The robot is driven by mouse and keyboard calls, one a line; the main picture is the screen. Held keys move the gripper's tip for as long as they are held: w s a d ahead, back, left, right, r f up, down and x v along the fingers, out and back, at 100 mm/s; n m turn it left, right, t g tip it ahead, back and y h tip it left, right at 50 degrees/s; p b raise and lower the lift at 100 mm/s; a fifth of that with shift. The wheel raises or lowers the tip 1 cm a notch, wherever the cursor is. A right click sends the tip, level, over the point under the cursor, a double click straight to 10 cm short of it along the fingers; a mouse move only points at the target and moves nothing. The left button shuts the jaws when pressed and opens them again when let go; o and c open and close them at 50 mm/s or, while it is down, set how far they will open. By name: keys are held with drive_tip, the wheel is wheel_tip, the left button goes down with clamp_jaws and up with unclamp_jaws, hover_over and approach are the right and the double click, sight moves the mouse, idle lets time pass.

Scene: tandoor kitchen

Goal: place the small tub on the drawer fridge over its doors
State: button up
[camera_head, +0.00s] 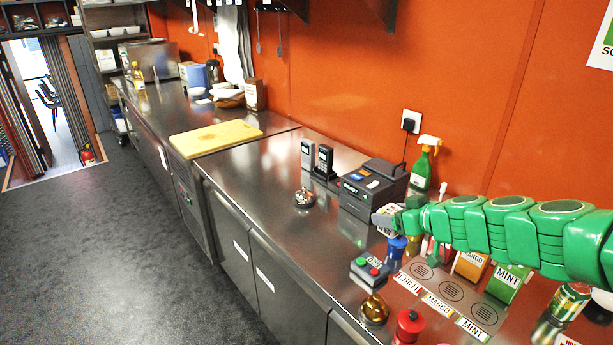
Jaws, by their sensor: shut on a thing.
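My green arm reaches in from the right. My gripper (384,219) is above the steel counter, in front of the black receipt printer. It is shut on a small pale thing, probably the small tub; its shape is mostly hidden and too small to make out. The steel-topped unit (250,180) below runs along the orange wall, with labelled fronts (233,243) facing the aisle. I cannot tell which stretch is the drawer fridge; no drawers show clearly.
The printer (373,188), handsets (324,162) and a bell (304,198) stand behind and left of my gripper. A blue cup (397,248), button box (369,270), cartons (507,283) and a spray bottle (424,165) are close. A cutting board (215,138) lies farther left.

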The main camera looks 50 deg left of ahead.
drive_tip(key=s+a, duration=0.9)
drive_tip(key=a, duration=0.3)
drive_tip(key=shift+w+a+f, duration=1.25)
drive_tip(key=shift+a+f, duration=0.7)
drive_tip(key=shift+f, duration=0.55)
drive_tip(key=shift+w+a+f, duration=1.25)
drive_tip(key=shift+a+f, duration=0.7)
drive_tip(key=shift+f, duration=0.5)
drive_tip(key=shift+w+a+f, duration=1.25)
drive_tip(key=shift+a+f, duration=0.7)
drive_tip(key=shift+f, duration=0.55)
drive_tip(key=shift+a+f, duration=0.1)
drive_tip(key=shift+f, duration=1.45)
drive_tip(key=shift+f, duration=0.15)
drive_tip(key=o, duration=1.1)
drive_tip(key=shift+o, duration=0.2)
